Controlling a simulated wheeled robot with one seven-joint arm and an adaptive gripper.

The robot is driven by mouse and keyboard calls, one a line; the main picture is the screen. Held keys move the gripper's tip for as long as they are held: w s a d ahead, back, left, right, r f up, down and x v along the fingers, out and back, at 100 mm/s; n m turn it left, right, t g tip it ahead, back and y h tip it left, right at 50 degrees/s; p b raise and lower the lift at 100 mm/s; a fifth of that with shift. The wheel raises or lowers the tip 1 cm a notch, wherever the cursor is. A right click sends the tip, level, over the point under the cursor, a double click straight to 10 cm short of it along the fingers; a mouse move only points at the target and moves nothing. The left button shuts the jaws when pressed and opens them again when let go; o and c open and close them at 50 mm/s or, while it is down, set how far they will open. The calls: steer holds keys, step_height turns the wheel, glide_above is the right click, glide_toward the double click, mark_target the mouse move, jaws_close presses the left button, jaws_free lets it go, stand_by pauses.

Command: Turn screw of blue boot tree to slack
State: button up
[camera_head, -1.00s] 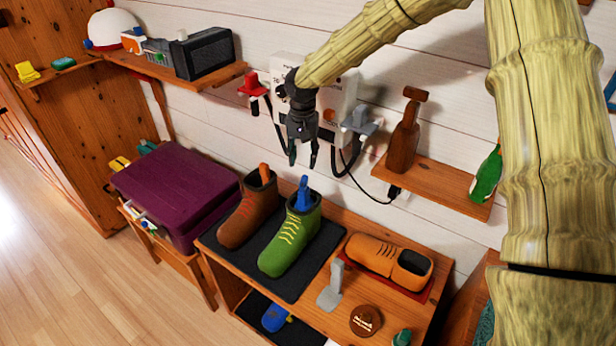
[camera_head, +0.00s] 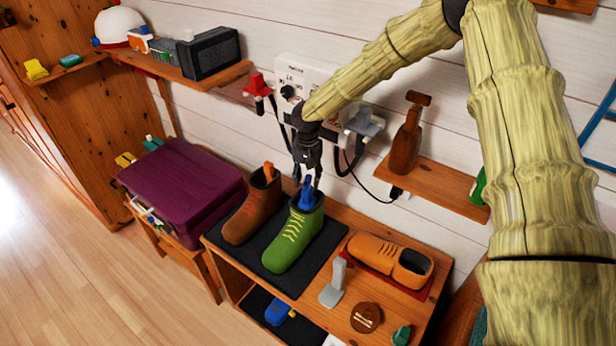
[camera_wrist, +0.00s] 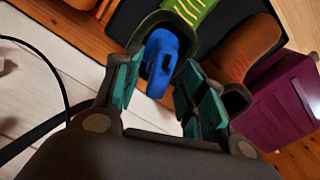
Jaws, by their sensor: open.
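The blue boot tree (camera_head: 306,199) stands in the opening of the green boot (camera_head: 293,242), which rests on a black mat. In the wrist view the blue boot tree (camera_wrist: 160,62) shows a handle with a slot, ahead of and between my fingers. My gripper (camera_head: 308,182) is open and points down at the top of the boot tree, with nothing held. In the wrist view my gripper (camera_wrist: 155,92) has its two teal-padded fingers on either side of the blue part. I cannot tell whether they touch it. The lower part of the tree is hidden inside the boot.
A brown boot (camera_head: 252,208) with an orange tree stands close to the left of the green boot. Orange shoes (camera_head: 380,255) lie to the right on a red mat. A wall unit (camera_head: 300,75) with hanging black cables is behind my gripper. A bottle shelf (camera_head: 440,190) is at right.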

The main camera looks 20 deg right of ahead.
jaws_close()
steer(key=shift+w+n, duration=0.1)
steer(key=shift+n, duration=0.3)
steer(key=n+b, duration=0.1)
steer(key=n, duration=0.3)
steer(key=shift+n, duration=3.5)
